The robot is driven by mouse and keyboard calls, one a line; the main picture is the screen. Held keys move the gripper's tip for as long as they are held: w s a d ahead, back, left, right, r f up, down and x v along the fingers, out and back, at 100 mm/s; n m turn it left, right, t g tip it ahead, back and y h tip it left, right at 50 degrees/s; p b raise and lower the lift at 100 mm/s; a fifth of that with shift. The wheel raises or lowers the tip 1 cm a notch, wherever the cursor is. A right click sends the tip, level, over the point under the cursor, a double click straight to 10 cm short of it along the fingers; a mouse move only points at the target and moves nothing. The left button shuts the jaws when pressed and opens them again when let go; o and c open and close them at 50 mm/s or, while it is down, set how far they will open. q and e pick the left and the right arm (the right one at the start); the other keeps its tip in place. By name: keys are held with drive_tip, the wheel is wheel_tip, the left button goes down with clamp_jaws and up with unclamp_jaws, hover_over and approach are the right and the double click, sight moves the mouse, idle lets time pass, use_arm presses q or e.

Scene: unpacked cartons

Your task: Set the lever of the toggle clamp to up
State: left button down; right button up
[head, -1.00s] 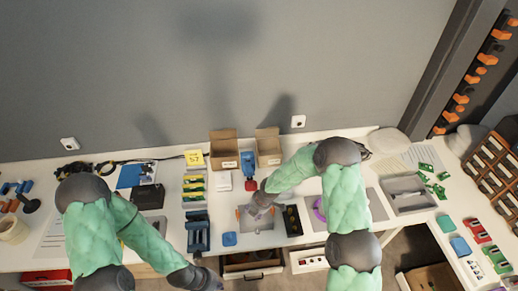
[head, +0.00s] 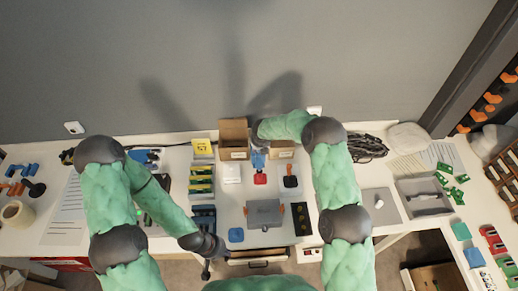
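The toggle clamp is too small to identify surely. A small dark base with an upright orange part (head: 290,179) stands on the bench right of centre, and a blue upright piece (head: 259,162) with a red block (head: 260,179) in front stands left of it. My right gripper (head: 258,143) is above and behind the blue piece, by the cardboard boxes. Its fingers are mostly hidden by the wrist, so I cannot tell contact or opening. My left gripper (head: 208,266) hangs at the bench's front edge, left of centre, away from these pieces. Its opening is unclear.
A grey box with orange side latches (head: 264,214) lies in front of the red block. A dark strip (head: 299,220) is right of it, a blue square (head: 236,235) left. Open cardboard boxes (head: 234,139) stand behind. A grey tray (head: 424,197) is farther right.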

drive_tip(key=shift+x, duration=3.1)
